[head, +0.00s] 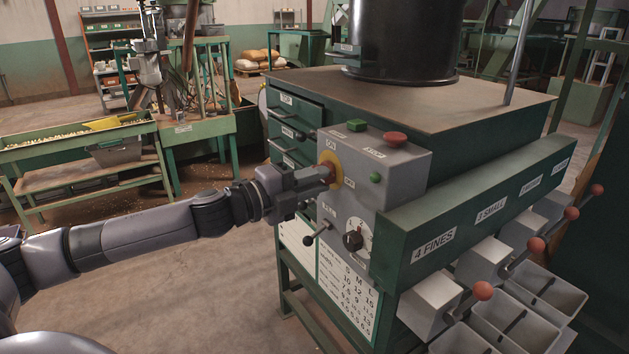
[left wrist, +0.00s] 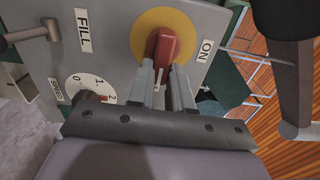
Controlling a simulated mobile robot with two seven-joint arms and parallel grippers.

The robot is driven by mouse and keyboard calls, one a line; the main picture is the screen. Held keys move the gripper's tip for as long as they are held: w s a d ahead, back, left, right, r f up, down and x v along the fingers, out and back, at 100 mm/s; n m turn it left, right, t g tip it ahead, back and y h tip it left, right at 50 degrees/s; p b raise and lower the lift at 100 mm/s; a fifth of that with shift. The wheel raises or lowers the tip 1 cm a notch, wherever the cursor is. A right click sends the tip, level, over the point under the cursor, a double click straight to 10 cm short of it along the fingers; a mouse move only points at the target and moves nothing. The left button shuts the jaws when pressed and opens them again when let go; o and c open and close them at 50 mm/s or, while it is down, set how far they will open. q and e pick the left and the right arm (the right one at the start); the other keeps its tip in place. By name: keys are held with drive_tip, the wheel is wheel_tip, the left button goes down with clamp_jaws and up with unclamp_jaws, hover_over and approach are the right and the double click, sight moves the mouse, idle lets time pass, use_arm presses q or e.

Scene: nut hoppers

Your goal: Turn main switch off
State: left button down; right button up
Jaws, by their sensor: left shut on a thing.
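The main switch is a red handle (left wrist: 164,48) on a round yellow plate (left wrist: 193,31) on the front of a grey control box (head: 405,175). In the head view the yellow plate (head: 328,160) shows at the box's left face, and the fingers hide part of the handle. An ON label (left wrist: 205,50) is beside the plate in the left wrist view. My left gripper (head: 324,176) reaches in from the left and is shut on the red handle. Its two fingers also show in the left wrist view (left wrist: 166,82), one on each side of the handle. My right gripper is not in view.
Below the switch are a black-knobbed lever (head: 311,238) and a numbered dial (head: 354,240). A green button (head: 357,125) and a red mushroom button (head: 395,139) sit on top of the box. Red-balled levers (head: 482,291) and hoppers stand at right.

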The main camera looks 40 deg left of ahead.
use_arm(q)
drive_tip(key=c, duration=1)
unclamp_jaws()
drive_tip(key=shift+c, duration=0.2)
drive_tip(key=shift+s, duration=0.1)
drive_tip(key=shift+s+a+f+b, duration=0.2)
drive_tip(key=shift+s+b, duration=0.05)
drive_tip(key=shift+b, duration=0.05)
drive_tip(key=shift+b+v, duration=0.65)
drive_tip(key=shift+v, duration=2.5)
drive_tip(key=shift+s+r, duration=0.1)
drive_tip(key=shift+r, duration=0.1)
drive_tip(key=shift+f, duration=0.1)
